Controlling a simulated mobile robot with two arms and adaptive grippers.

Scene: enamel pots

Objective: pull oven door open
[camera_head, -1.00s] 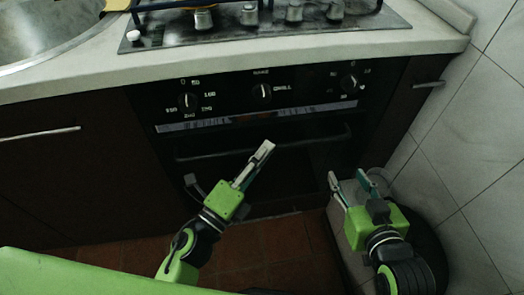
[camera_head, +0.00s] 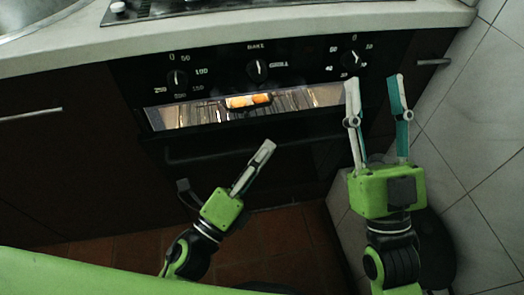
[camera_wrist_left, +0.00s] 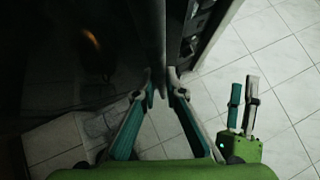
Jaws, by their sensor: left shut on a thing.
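The dark oven door (camera_head: 300,165) stands slightly open. Its top edge is tilted out from the oven, and a gap shows the lit interior (camera_head: 190,112). The dark door handle (camera_head: 195,157) runs across the upper door; in the left wrist view it is a dark bar (camera_wrist_left: 158,35) between the fingers. My left gripper (camera_head: 267,146) is shut on this handle, its fingertips (camera_wrist_left: 160,78) on either side of it. My right gripper (camera_head: 374,80) is open and empty, raised at the oven's right side; its fingers also show in the left wrist view (camera_wrist_left: 243,88).
Control knobs (camera_head: 257,70) line the panel above the door. The counter (camera_head: 230,35) with hob juts out above. A tiled wall (camera_head: 480,150) closes the right side, with a dark round object (camera_head: 437,255) on the floor. Brown floor (camera_head: 290,235) shows below the door.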

